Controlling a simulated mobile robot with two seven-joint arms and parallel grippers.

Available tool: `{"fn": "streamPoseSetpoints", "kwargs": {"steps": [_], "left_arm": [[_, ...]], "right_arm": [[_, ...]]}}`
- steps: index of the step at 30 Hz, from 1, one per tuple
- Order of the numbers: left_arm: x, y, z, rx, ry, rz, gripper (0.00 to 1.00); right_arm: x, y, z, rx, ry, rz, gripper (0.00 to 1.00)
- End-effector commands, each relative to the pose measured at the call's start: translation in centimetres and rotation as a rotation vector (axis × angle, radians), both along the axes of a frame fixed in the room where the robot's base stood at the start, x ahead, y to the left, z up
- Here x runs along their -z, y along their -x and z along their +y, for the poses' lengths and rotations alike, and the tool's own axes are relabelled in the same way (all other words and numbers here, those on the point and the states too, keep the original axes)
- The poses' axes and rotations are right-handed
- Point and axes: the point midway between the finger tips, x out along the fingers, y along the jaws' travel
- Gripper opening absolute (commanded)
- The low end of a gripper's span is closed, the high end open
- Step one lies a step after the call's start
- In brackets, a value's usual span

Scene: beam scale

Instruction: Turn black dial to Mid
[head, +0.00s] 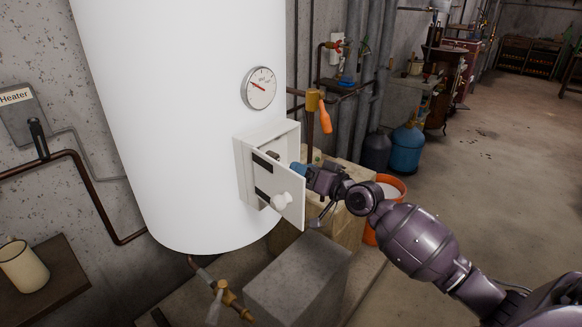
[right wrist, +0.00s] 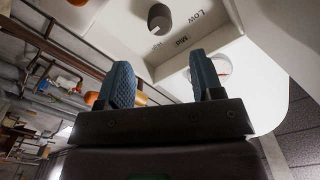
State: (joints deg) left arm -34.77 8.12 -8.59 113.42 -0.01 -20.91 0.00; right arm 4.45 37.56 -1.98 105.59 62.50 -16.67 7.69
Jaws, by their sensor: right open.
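The black dial (right wrist: 160,18) shows in the right wrist view on the white panel of the control box, beyond my fingertips. "Low" (right wrist: 196,17) and "Mid" (right wrist: 181,41) are printed on its right side in that view. A pale mark shows on the dial's lower edge; I cannot tell surely which setting it points to. In the head view the white control box (head: 245,165) is on the tank, its door (head: 291,212) standing open. My right gripper (head: 298,168) is at the box opening, behind the door's top edge. Its blue fingers (right wrist: 163,78) are apart and empty, short of the dial. My left gripper is out of view.
The white tank (head: 180,120) carries a round gauge (head: 260,88) above the box. The door's white knob (head: 282,201) sticks out below my gripper. A grey block (head: 295,280), an orange bucket (head: 392,186) and pipes with an orange-handled valve (head: 324,118) are close by.

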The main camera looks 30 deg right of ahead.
Motion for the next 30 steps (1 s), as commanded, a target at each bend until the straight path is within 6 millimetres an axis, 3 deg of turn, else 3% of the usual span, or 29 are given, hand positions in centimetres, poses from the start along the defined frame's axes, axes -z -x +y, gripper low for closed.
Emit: {"fn": "streamPoseSetpoints", "kwargs": {"steps": [7, 24, 30], "left_arm": [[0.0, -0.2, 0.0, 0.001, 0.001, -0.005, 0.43], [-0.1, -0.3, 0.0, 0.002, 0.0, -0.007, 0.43], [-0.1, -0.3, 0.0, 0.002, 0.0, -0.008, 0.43]], "right_arm": [[0.0, 1.7, -0.5, 0.0, 0.001, 0.0, 0.6], [0.0, 1.7, -0.6, -0.001, 0.003, -0.001, 0.6], [0.2, 1.7, -0.8, 0.021, 0.155, -0.03, 0.6]]}}
